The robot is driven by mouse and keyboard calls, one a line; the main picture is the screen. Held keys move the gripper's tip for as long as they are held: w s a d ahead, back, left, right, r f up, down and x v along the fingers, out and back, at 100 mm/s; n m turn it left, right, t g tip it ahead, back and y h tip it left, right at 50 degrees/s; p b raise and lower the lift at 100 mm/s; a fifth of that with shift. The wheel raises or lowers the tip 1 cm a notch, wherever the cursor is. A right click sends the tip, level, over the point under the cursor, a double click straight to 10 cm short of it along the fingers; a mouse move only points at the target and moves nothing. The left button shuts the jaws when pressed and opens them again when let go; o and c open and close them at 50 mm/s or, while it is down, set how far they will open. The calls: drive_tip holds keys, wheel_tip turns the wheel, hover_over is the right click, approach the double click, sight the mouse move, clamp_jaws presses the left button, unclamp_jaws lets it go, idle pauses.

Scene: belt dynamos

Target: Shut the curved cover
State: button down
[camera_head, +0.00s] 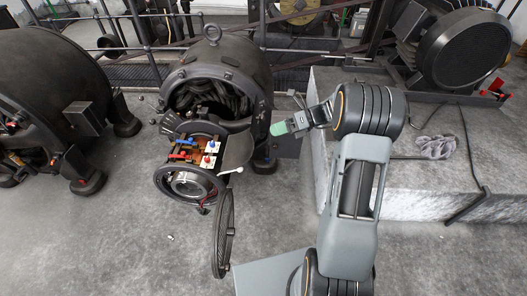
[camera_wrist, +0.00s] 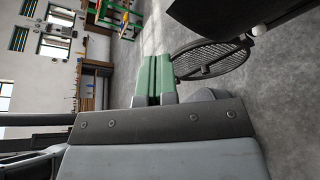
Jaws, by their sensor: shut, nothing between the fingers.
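The curved cover (camera_head: 237,153) is a grey bent plate that stands open at the right side of the dynamo's terminal housing in the head view. Red and blue terminals on an orange-brown board (camera_head: 196,150) lie exposed to its left. My gripper (camera_head: 277,129) has green fingertips and is to the right of the cover, apart from it in the picture. In the wrist view my gripper (camera_wrist: 153,75) shows its green fingers together and empty. I cannot make out the curved cover for certain in the wrist view.
A round grille door (camera_head: 223,232) hangs open below the housing; it also shows in the wrist view (camera_wrist: 210,60). The dynamo body (camera_head: 217,75) stands behind. A stone plinth (camera_head: 375,180) is at right, and another dynamo (camera_head: 50,90) at left.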

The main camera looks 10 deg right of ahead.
drive_tip(key=w+d+f+m+t+y+b, duration=0.3)
drive_tip(key=d+f+m, duration=0.2)
drive_tip(key=f+m, duration=0.15)
drive_tip(key=w+d+f+m+t+y+b, duration=0.25)
drive_tip(key=d+f+m+b, duration=0.2)
drive_tip(key=f, duration=0.35)
drive_tip(key=b+x, duration=0.4)
drive_tip(key=x, duration=0.9)
drive_tip(key=shift+w+d+r+t, duration=0.15)
drive_tip(key=shift+w+t, duration=0.25)
drive_tip(key=shift+t, duration=0.05)
drive_tip(key=shift+r, duration=0.1)
